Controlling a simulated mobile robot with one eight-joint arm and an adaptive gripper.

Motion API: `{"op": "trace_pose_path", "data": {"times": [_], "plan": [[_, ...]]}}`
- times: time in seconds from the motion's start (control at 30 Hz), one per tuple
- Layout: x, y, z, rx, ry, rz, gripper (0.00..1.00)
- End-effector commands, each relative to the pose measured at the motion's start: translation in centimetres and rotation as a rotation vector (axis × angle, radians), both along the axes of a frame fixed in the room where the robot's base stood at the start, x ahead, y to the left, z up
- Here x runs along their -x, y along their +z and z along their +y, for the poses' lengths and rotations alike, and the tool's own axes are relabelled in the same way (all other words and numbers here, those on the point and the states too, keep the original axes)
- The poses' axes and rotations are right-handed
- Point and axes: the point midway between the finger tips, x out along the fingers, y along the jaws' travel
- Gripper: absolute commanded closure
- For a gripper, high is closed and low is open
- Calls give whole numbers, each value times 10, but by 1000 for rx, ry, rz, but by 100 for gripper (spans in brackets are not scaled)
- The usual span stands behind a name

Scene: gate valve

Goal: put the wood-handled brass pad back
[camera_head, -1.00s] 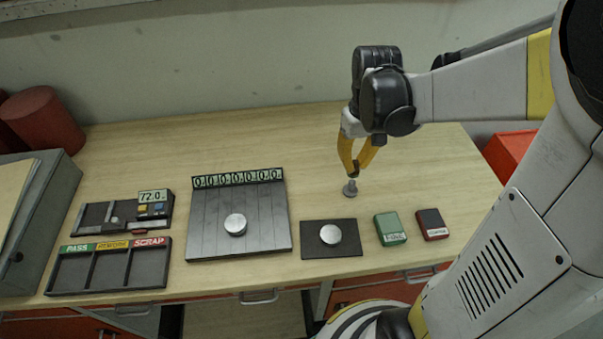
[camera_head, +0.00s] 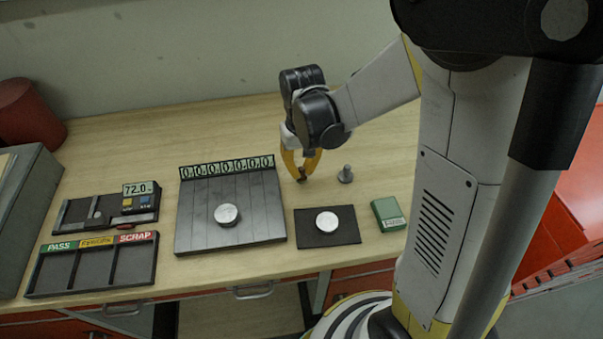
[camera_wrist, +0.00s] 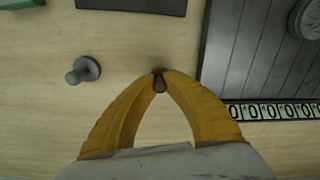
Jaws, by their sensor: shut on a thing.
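My gripper (camera_head: 302,177), with yellow fingers, is shut on a small brown wooden handle (camera_wrist: 159,84), which I take for the wood-handled brass pad's. The pad's brass face is hidden; only the brown end shows between the fingertips in the wrist view. The gripper points down over the bare table, behind the black mat. A grey knobbed pad (camera_head: 345,174) stands on the table right of the gripper, apart from it. It shows at the left of the wrist view (camera_wrist: 83,70).
The slatted plate with a digit strip (camera_head: 190,225) stands left, bearing a silver disc (camera_head: 226,214). The black mat (camera_head: 345,237) bears another disc (camera_head: 326,222). A green box (camera_head: 389,213) is right. A PASS/REWORK/SCRAP tray (camera_head: 92,290) is far left. Table behind is clear.

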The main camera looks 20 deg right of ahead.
Motion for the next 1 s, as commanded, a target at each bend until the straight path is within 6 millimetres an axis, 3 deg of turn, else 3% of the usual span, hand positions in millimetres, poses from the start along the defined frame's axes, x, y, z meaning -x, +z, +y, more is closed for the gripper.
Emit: {"op": "trace_pose_path", "data": {"times": [0.07, 0.4, 0.43, 0.5, 0.83, 1.0], "plan": [[0, -10, 0, 0, 0, 0, 100], [0, -13, 0, 0, 0, 0, 100], [0, -12, 0, 0, 0, 0, 83], [0, -11, 0, 0, 0, 0, 68], [0, -8, 0, 0, 0, 0, 68], [0, 16, 0, 0, 0, 0, 68]]}}
